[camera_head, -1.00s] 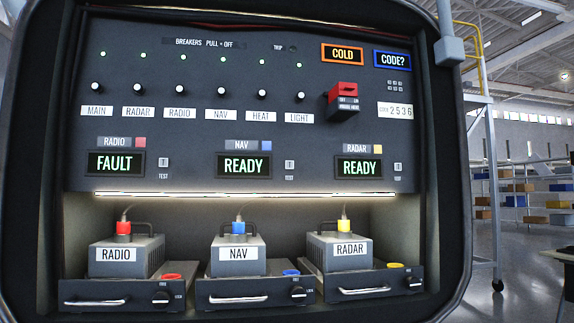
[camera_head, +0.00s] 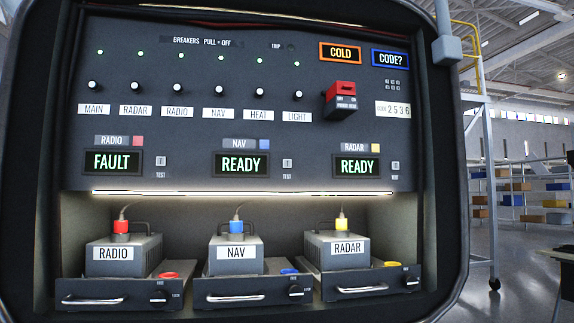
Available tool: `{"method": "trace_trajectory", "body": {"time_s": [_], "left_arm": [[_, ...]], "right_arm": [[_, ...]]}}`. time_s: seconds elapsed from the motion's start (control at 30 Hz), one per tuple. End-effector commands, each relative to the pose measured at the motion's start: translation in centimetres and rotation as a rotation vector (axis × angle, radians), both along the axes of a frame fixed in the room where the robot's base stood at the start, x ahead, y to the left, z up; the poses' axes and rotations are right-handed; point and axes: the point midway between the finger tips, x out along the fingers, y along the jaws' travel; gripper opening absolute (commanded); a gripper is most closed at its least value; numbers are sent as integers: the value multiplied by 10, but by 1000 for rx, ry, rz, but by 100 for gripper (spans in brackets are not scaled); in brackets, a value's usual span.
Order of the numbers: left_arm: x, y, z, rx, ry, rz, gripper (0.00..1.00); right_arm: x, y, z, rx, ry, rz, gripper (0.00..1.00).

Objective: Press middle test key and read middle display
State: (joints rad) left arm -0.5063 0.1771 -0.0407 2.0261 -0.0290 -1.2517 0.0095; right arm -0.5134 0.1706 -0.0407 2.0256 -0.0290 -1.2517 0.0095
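The middle test key (camera_head: 287,163) is a small pale key marked TEST, to the right of the middle display. The middle display (camera_head: 241,165), under the NAV label (camera_head: 239,144), reads READY in green. The left display (camera_head: 112,162), under RADIO, reads FAULT. The right display (camera_head: 356,166), under RADAR, reads READY. A left test key (camera_head: 161,160) and a right test key (camera_head: 395,166) sit beside those displays. Neither of my grippers shows in the head view, and nothing covers the middle key.
Above are several breaker knobs (camera_head: 178,88), a red guarded switch (camera_head: 341,88), a COLD sign (camera_head: 340,53) and a CODE? sign (camera_head: 390,58). Below, the RADIO box (camera_head: 122,246), NAV box (camera_head: 236,262) and RADAR box (camera_head: 338,258) sit on trays. A wheeled ladder (camera_head: 482,190) stands right.

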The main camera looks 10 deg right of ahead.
Motion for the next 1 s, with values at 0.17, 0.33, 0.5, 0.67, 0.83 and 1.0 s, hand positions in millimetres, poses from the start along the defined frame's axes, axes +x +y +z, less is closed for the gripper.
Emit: {"method": "trace_trajectory", "body": {"time_s": [0.17,0.33,0.5,0.67,0.83,1.0], "left_arm": [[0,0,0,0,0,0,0],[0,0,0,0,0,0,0],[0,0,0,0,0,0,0],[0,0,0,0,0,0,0],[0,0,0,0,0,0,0],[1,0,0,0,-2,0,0]], "right_arm": [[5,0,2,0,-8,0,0],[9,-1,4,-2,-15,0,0],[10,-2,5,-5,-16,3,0],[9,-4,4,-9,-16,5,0],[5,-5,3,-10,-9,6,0],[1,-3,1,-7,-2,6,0]]}}
